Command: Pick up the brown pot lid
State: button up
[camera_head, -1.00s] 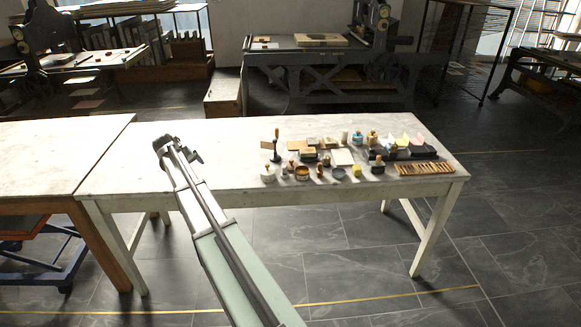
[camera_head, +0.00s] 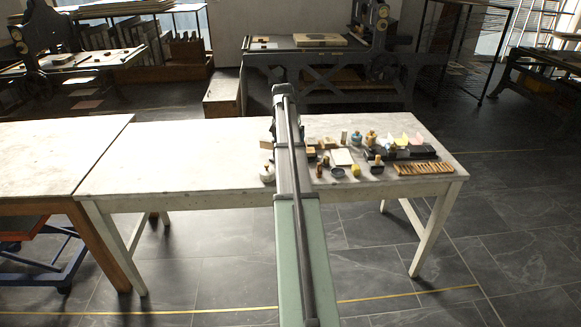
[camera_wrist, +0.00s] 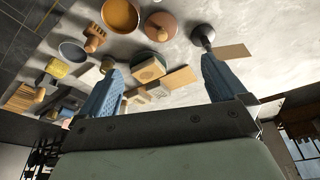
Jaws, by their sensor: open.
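The brown pot lid (camera_wrist: 160,27), a round reddish-brown disc with a small knob, lies on the table near the top of the wrist view. In the head view my arm covers the place where it lies. My gripper (camera_wrist: 157,64) is open and empty. Its two blue fingers are wide apart and point towards the table, with the lid beyond the fingertips and between their lines. I cannot tell the height of the fingertips above the table. The fingers are not clear in the head view, hidden by my arm.
An orange-filled tin (camera_wrist: 121,15) stands close left of the lid, and a dark round-based stand (camera_wrist: 203,35) is to its right. A green-based wooden block (camera_wrist: 148,68) lies between the fingertips. Several stamps and pots crowd the right of the table (camera_head: 180,165); its left is bare.

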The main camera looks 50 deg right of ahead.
jog(key=x, duration=0.8)
jog(key=shift+s+d+f, duration=0.1)
jog(key=shift+s+f, duration=0.05)
jog(key=shift+f, duration=0.15)
jog(key=shift+w+a+x, duration=0.1)
jog(key=shift+w+x, duration=0.05)
jog(key=shift+x, duration=1.15)
jog(key=shift+w+a+x, duration=0.1)
jog(key=shift+w+x, duration=0.05)
jog(key=shift+x, duration=1.2)
jog(key=shift+c, duration=0.2)
jog(key=c, duration=1)
